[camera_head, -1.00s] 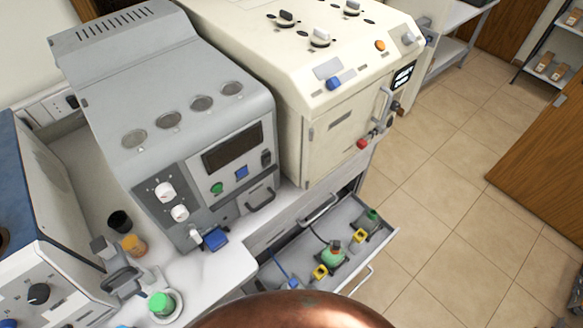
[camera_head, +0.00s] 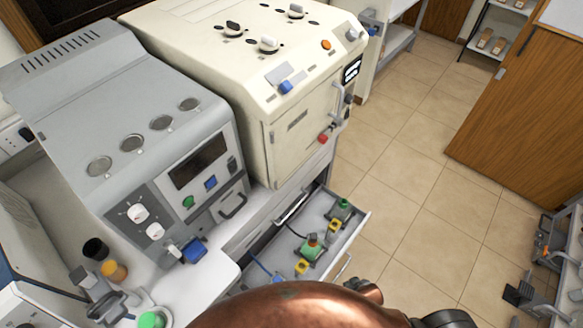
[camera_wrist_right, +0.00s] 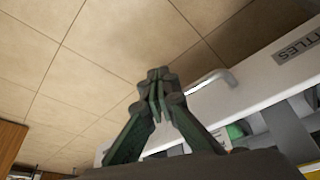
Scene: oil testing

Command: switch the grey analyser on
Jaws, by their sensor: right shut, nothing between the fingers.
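The grey analyser (camera_head: 75,135) stands on the bench at the left, with round caps along its top. Its front has a dark, blank screen (camera_head: 198,162), a green button (camera_head: 188,202), a blue button (camera_head: 211,182), a small black switch (camera_head: 233,164) and two white knobs (camera_head: 138,213). My right gripper shows in the wrist view (camera_wrist_right: 158,76) with its fingers together and empty, over the floor beside a drawer front. My left gripper is out of view.
A cream machine (camera_head: 255,100) stands right of the analyser. A blue-ended part (camera_head: 194,250) sits at the analyser's front foot. Tiled floor (camera_head: 400,190) is free at the right.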

